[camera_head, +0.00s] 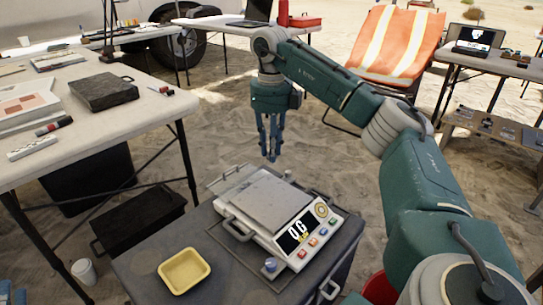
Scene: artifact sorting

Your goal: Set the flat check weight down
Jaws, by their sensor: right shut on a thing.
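My right gripper (271,158) hangs with its fingers pointing down, beyond the far edge of the scale and above the sand in the picture. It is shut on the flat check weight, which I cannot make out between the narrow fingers. The digital scale (262,200) stands on a dark case, with a bare grey metal pan and a display that reads 0 G. A yellow tray (185,271) sits empty on the same case, left of the scale.
The dark case (150,262) has bare room around the yellow tray. A white table (150,108) at left bears a dark flat box (104,92) and markers. A black crate (138,218) and paper cup (85,271) are on the ground. An orange striped chair (398,42) stands behind.

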